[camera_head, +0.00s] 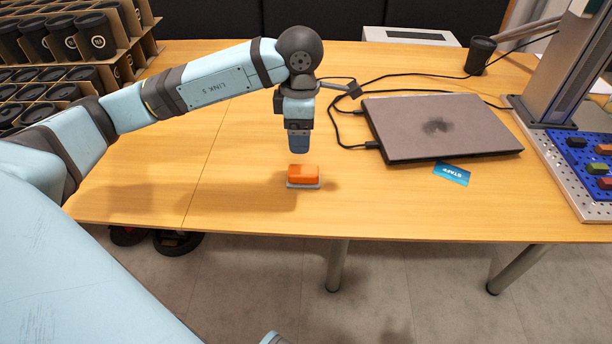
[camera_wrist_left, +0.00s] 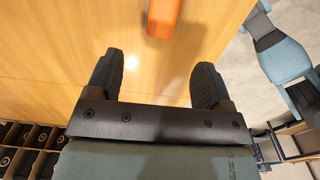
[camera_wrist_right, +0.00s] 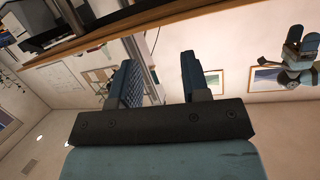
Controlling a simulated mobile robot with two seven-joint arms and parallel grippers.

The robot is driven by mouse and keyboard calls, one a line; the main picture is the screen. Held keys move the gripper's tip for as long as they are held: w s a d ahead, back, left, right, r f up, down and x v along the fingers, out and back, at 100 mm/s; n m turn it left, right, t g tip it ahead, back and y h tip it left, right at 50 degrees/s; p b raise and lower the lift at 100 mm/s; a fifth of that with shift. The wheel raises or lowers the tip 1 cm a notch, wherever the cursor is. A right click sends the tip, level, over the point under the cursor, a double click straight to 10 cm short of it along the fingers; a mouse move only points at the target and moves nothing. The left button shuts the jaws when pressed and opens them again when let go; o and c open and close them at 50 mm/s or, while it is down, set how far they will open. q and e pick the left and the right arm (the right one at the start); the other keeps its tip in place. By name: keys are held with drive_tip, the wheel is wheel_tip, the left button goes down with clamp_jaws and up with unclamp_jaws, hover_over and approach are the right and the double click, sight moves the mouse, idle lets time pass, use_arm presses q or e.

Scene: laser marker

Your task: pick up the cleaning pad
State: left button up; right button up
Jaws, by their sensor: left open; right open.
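The cleaning pad (camera_head: 303,174) is an orange block on a thin grey base, lying on the wooden table near its front edge. In the left wrist view the pad (camera_wrist_left: 163,17) shows at the top edge, partly cut off. My left gripper (camera_head: 299,148) points down just above the pad, apart from it. In the left wrist view its fingers (camera_wrist_left: 158,80) are spread, with only bare table between them. My right gripper (camera_wrist_right: 161,78) is open and empty in its own wrist view, well away from the pad. It does not clearly show in the head view.
A closed grey laptop (camera_head: 440,125) with a dark smudge lies right of the pad, cables around it. A blue staff card (camera_head: 451,174) lies before it. A metal stand and a blue tray (camera_head: 577,147) are at right, boxed black cups (camera_head: 60,45) at left. Table around the pad is clear.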

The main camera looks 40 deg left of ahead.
sight(303, 169)
use_arm(q)
wheel_tip(303, 169, down, 7)
drive_tip(key=shift+r+b, duration=0.15)
drive_tip(key=shift+b, duration=0.45)
drive_tip(key=f, duration=0.1)
drive_tip(key=f+b, duration=0.1)
drive_tip(key=f, duration=0.1)
drive_tip(key=shift+d+f, duration=0.25)
drive_tip(key=shift+d, duration=0.05)
drive_tip(key=shift+f, duration=0.65)
drive_tip(key=c, duration=1)
drive_tip(key=shift+r, duration=0.2)
use_arm(e)
drive_tip(key=r+t, duration=0.1)
drive_tip(key=a+r+y, duration=0.1)
drive_tip(key=r, duration=0.1)
drive_tip(key=a+r+t+y, duration=0.1)
drive_tip(key=r, duration=0.1)
drive_tip(key=shift+w+a+t, duration=0.15)
drive_tip(key=shift+w+t, duration=0.15)
drive_tip(key=shift+w, duration=0.05)
